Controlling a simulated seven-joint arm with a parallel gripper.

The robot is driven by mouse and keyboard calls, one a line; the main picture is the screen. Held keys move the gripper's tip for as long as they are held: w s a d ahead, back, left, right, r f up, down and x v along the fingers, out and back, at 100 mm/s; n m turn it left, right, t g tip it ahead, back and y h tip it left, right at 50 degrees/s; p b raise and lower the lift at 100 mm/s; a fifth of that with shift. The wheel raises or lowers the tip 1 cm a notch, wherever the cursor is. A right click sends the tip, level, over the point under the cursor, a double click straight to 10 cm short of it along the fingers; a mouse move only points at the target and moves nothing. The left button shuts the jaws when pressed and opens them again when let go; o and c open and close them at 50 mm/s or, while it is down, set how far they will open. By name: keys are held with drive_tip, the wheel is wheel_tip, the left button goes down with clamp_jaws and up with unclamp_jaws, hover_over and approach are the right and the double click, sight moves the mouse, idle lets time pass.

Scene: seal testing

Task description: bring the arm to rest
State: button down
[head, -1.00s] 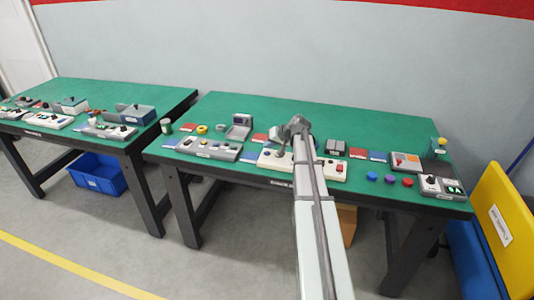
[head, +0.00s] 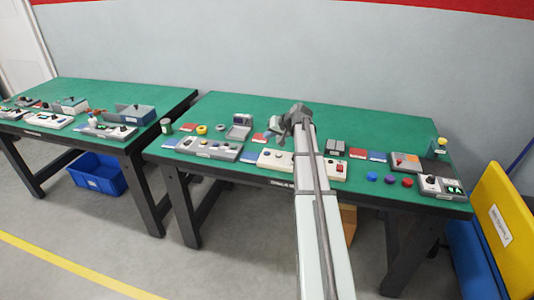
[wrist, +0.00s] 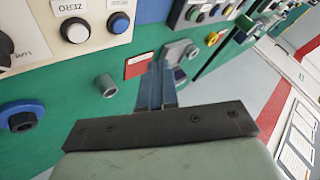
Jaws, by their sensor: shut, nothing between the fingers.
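My gripper (head: 274,138) is in the head view, above the right green-topped bench (head: 340,122) at the white control panel's far edge. In the wrist view its two blue-grey fingers (wrist: 156,88) are together with nothing between them. The white control panel (head: 275,160) lies in front of it and is partly hidden by my arm. In the wrist view a panel (wrist: 92,12) with a "ZERO" label, a blue button and a white button is at the upper left.
Grey panel (head: 208,149) stands left of my gripper. Blue, purple and red round pieces (head: 390,179) lie to the right. In the wrist view a grey post (wrist: 105,86) and red card (wrist: 138,66) are near the fingers. The bench's back strip is clear.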

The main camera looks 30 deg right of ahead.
idle(0.4)
drive_tip(key=w+a+f, duration=0.2)
drive_tip(key=a+f, duration=0.1)
drive_tip(key=a, duration=0.7)
drive_tip(key=w+a+f, duration=0.2)
drive_tip(key=a+f, duration=0.1)
drive_tip(key=a, duration=0.7)
drive_tip(key=s+a+f+n+g, duration=0.1)
drive_tip(key=s+a+f, duration=0.2)
drive_tip(key=f, duration=0.3)
drive_tip(key=s+a+f+g, duration=0.1)
drive_tip(key=s+a+f, duration=0.2)
drive_tip(key=f, duration=0.3)
drive_tip(key=s+a+f+n+g, duration=0.1)
drive_tip(key=s+a+f+g, duration=0.25)
drive_tip(key=s+f, duration=0.9)
drive_tip(key=s+a+f+n+g, duration=0.1)
drive_tip(key=s+a+f+g, duration=0.25)
drive_tip(key=s+f, duration=0.85)
drive_tip(key=s+f+n+g+h, duration=0.1)
drive_tip(key=s+f+g, duration=0.2)
drive_tip(key=s, duration=1.2)
drive_tip(key=s+f+g+h, duration=0.2)
drive_tip(key=s+f+g, duration=0.1)
drive_tip(key=s, duration=1.3)
drive_tip(key=shift+d+f+n, duration=0.25)
drive_tip(key=shift+f+n, duration=0.15)
drive_tip(key=shift+f, duration=0.15)
